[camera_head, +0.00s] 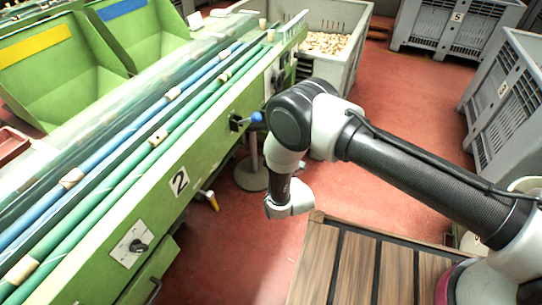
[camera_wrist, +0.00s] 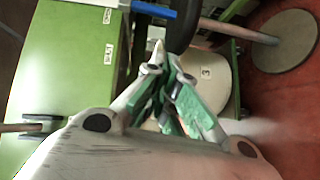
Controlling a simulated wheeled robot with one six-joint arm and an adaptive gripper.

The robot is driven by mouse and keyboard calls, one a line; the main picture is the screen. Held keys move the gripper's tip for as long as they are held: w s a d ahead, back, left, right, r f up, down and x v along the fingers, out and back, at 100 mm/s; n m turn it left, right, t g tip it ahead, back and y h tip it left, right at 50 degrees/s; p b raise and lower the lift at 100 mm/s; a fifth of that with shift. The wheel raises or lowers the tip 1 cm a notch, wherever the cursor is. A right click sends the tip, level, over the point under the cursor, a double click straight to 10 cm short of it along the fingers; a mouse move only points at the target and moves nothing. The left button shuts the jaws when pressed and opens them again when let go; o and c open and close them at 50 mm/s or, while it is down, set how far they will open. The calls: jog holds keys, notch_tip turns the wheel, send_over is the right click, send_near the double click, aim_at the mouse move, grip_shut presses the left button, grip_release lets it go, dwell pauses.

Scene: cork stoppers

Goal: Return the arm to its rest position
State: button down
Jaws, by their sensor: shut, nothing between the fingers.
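My arm reaches in from the right in the head view and bends down at its elbow, with the white wrist end over the red floor beside the green machine (camera_head: 205,160). My gripper (camera_wrist: 160,58) shows in the wrist view, with its green-padded fingers drawn together at the tips and nothing held between them. The fingers cannot be made out in the head view. The machine's green side panel also shows at the left of the wrist view (camera_wrist: 65,60).
Green and blue rods with cork stoppers (camera_head: 160,135) lie along the machine. A blue-tipped lever (camera_head: 256,117) sticks out near my arm. A slatted wooden platform (camera_head: 345,262) is at the bottom. Grey crates (camera_head: 440,25) stand behind, one holding corks (camera_head: 325,42). Red floor lies open between.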

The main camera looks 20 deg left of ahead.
dwell(0.5)
jog(key=s+d+f+m+g+h, duration=0.2)
jog(key=s+d+f+g, duration=0.1)
jog(key=f, duration=0.3)
jog(key=s+d+f+m+g+h, duration=0.2)
jog(key=s+f+m+g, duration=0.1)
jog(key=f, duration=0.4)
jog(key=s+d+r+m+g+h, duration=0.2)
jog(key=s+d+g+h, duration=0.1)
jog(key=d, duration=0.1)
jog(key=s+d+r+m+g+h, duration=0.1)
jog(key=d+r+m+g, duration=0.15)
jog(key=d+r, duration=0.75)
jog(key=d+r+m+g+h, duration=0.15)
jog(key=d+r+m, duration=0.4)
jog(key=r, duration=0.85)
jog(key=s+d+r+m+g+h, duration=0.1)
jog(key=d+r+m+h, duration=0.1)
jog(key=d+r, duration=0.9)
jog(key=s+d+r+m+t, duration=0.2)
jog(key=s+d+r+m, duration=0.2)
jog(key=d+r, duration=0.8)
jog(key=s+d+r+m+t, duration=0.3)
jog(key=s+d+r, duration=0.5)
jog(key=d+r, duration=0.4)
jog(key=shift+s+r+m+t+y, duration=0.25)
jog(key=shift+s+m+t+y, duration=0.05)
jog(key=shift+s+m+y, duration=0.1)
